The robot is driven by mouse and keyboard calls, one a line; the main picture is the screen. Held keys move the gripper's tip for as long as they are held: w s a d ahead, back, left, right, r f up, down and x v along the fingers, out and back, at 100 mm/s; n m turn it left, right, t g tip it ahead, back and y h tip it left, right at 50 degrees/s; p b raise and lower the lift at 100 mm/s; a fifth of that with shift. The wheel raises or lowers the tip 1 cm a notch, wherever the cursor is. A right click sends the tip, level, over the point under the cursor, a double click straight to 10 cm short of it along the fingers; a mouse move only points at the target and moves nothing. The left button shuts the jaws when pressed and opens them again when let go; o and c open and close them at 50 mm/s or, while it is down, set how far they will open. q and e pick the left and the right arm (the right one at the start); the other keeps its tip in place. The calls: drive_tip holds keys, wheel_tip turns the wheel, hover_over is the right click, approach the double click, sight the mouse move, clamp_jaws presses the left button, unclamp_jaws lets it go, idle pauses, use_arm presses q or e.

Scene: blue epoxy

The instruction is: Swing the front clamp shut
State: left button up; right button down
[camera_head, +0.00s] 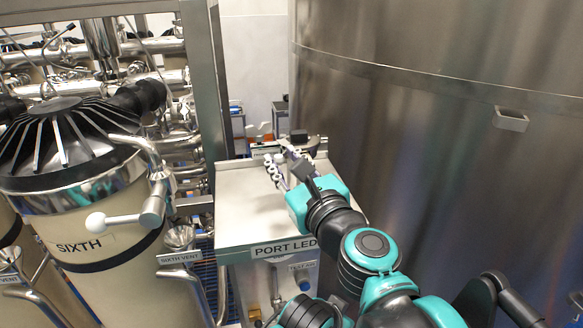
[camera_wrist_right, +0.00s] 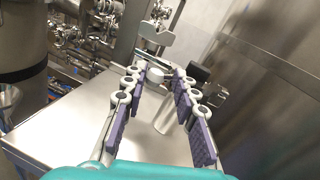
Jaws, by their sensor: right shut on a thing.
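My right gripper (camera_head: 281,160) reaches over the far part of the steel port ledge (camera_head: 240,205). In the right wrist view its two purple-padded fingers (camera_wrist_right: 158,78) stand apart, with a small pale round knob (camera_wrist_right: 155,75) between their tips. I take the knob to be part of the front clamp; the gripper is shut on it. The rest of the clamp is small and mostly hidden by the fingers, so I cannot tell how far it is swung. A short pale cylinder (camera_wrist_right: 166,116) shows between the fingers, nearer the wrist. My left gripper is not in view.
A large steel tank (camera_head: 440,150) stands close along the right. A steel post (camera_head: 205,80) rises at the ledge's left. The cream vessel marked SIXTH (camera_head: 100,243), with a white-knobbed lever, stands farther left among pipes. The near part of the ledge top is bare.

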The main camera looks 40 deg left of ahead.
drive_tip(key=shift+s+a+r, duration=0.15)
drive_tip(key=shift+a+r, duration=0.1)
drive_tip(key=shift+r, duration=0.05)
drive_tip(key=c, duration=1.4)
unclamp_jaws()
drive_tip(key=shift+a, duration=0.1)
drive_tip(key=shift+a+f, duration=0.15)
drive_tip(key=shift+a, duration=0.2)
drive_tip(key=shift+d, duration=0.1)
drive_tip(key=shift+f, duration=0.1)
